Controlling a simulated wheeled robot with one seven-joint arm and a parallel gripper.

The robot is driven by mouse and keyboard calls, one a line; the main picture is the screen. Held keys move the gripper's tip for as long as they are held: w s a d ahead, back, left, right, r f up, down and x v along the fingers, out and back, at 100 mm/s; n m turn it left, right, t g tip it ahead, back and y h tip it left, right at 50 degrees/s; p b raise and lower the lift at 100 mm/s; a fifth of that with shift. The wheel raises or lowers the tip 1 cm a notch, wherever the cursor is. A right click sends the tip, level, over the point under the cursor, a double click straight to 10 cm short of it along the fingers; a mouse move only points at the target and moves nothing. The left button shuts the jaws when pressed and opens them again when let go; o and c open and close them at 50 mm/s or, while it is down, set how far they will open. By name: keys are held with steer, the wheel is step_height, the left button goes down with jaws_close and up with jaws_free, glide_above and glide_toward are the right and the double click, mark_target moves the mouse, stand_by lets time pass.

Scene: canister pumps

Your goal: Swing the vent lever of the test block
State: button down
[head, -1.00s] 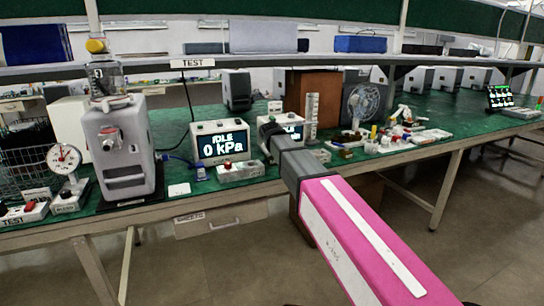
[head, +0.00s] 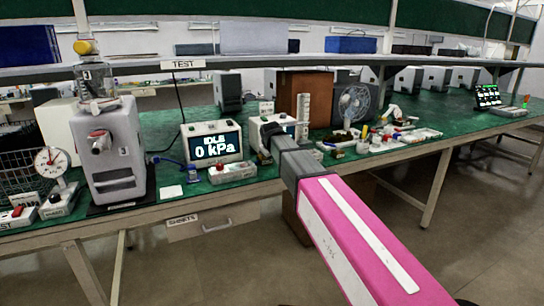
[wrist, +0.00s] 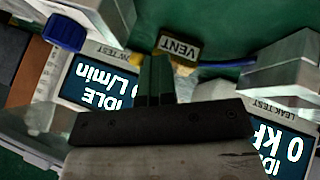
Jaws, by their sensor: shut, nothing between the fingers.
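The leak tester (head: 215,148) reads IDLE 0 kPa; the flow tester (wrist: 98,88) reads IDLE. A grey canister pump (head: 112,155) and a dial gauge (head: 50,162) stand left. A small box with a red knob (head: 232,172) is at the front edge. A shelf (head: 300,62) runs above.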

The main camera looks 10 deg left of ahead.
steer(key=shift+w+a, duration=0.25)
steer(key=shift+a, duration=0.5)
steer(key=d+v, duration=0.1)
steer(key=v, duration=0.8)
steer(key=s+d+f+m+g, duration=0.1)
steer(key=s+d+f, duration=0.2)
steer(key=d+f, duration=0.3)
steer(key=s+d+f+m+g+h, duration=0.1)
steer(key=s+d+f+m, duration=0.1)
steer(key=d+f, duration=0.4)
steer(key=s+d+f+m+g, duration=0.1)
steer(key=s+d+f, duration=0.2)
steer(key=d+f, duration=0.3)
steer(key=s+d+f+m+g, duration=0.4)
steer(key=s+d+f+m, duration=0.1)
steer(key=s+d+f, duration=0.8)
step_height(320, 180, down, 4)
steer(key=s, duration=0.3)
steer(key=shift+m, duration=0.4)
steer(key=shift+d, duration=0.1)
